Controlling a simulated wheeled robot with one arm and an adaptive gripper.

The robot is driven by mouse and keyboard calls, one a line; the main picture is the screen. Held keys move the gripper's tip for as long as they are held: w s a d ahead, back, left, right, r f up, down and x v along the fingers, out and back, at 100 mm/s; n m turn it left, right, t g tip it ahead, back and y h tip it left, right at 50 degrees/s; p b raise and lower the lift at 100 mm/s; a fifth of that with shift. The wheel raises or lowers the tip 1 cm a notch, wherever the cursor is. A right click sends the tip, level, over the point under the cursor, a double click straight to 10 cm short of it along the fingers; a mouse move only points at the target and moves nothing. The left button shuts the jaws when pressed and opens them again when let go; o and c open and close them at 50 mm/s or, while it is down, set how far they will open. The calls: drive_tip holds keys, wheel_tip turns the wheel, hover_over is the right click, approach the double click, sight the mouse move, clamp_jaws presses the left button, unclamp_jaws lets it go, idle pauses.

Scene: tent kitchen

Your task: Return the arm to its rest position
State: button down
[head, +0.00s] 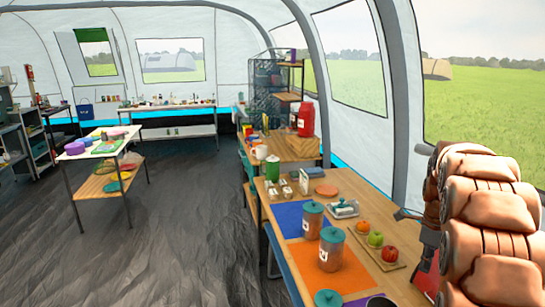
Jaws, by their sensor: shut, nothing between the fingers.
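My gripper (424,258) shows as a dark grey shape at the right, beside the near table's right edge. It is partly covered by bulky brown padded segments in front. It is shut with nothing between its fingers. The fingertips are small and hard to make out.
The near wooden table (352,283) holds brown canisters with teal lids (331,250), a tray of fruit (388,254), a butter dish (343,209) and a green jar (272,168). A red shape (428,280) lies behind the brown segments.

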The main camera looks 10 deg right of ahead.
drive_tip(key=s+a+r+n, duration=0.2)
drive_tip(key=s+a+n, duration=0.45)
drive_tip(key=a, duration=0.35)
drive_tip(key=s+a+r+n, duration=0.2)
drive_tip(key=s+a+n, duration=0.4)
drive_tip(key=a+n, duration=0.3)
drive_tip(key=s+a+f+n, duration=0.1)
drive_tip(key=s+a+n, duration=0.5)
drive_tip(key=s, duration=0.3)
drive_tip(key=s+a+f+n+g+p, duration=0.1)
drive_tip(key=s+a+n, duration=0.4)
drive_tip(key=s+n, duration=0.2)
drive_tip(key=shift+s+a+f, duration=0.35)
drive_tip(key=shift+s+f, duration=0.05)
drive_tip(key=shift+s, duration=0.75)
